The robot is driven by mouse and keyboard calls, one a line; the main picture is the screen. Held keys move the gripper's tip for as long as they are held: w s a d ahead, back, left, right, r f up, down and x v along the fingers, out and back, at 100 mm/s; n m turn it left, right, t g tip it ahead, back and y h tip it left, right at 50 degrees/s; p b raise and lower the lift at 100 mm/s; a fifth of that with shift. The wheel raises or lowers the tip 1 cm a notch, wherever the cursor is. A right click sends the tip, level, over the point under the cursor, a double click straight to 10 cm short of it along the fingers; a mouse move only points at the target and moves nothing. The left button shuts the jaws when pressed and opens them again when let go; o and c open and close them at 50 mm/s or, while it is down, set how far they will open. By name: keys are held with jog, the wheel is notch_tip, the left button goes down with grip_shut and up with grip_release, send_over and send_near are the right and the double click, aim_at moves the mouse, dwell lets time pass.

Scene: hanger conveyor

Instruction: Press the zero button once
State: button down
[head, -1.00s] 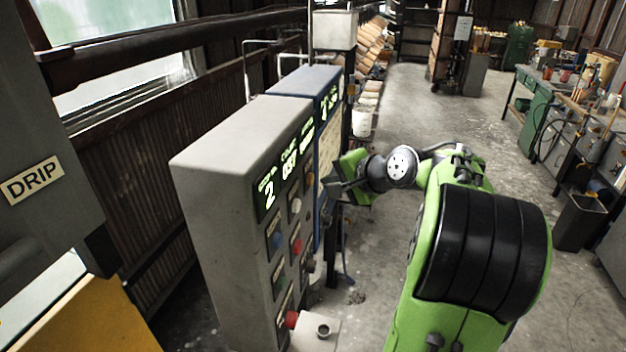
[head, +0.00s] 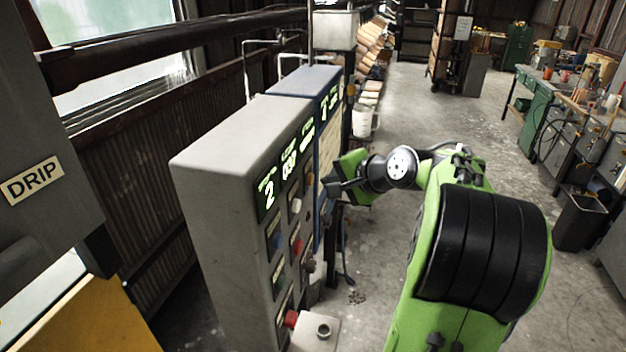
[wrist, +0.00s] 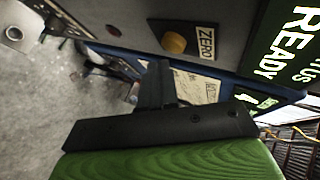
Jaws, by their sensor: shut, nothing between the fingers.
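The zero button (wrist: 174,43) is a round amber knob on the grey control panel, beside a plate reading ZERO (wrist: 207,41) in the wrist view. In the head view an amber knob (head: 309,179) shows near the panel's far edge. My gripper (wrist: 160,66) is shut and empty. Its dark fingertips appear just below the button in the wrist view, and I see no clear contact; the depth gap is hard to judge.
The grey panel (head: 205,190) carries lit displays and several other buttons, including a red one (head: 297,246). A blue cabinet (head: 305,80) stands just beyond. Open floor (head: 430,110) lies to the right.

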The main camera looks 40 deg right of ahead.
dwell(0.3)
jog(key=shift+w+a, duration=0.3)
jog(key=shift+w, duration=0.05)
jog(key=shift+w+a, duration=0.3)
jog(key=shift+w, duration=0.1)
dwell(0.9)
jog(key=shift+s+d, duration=0.1)
jog(key=shift+s+d+p, duration=0.45)
jog(key=shift+s, duration=0.2)
jog(key=s+d, duration=0.1)
jog(key=s, duration=0.1)
jog(key=s+d+p, duration=0.1)
jog(key=s+d, duration=0.1)
dwell(1.0)
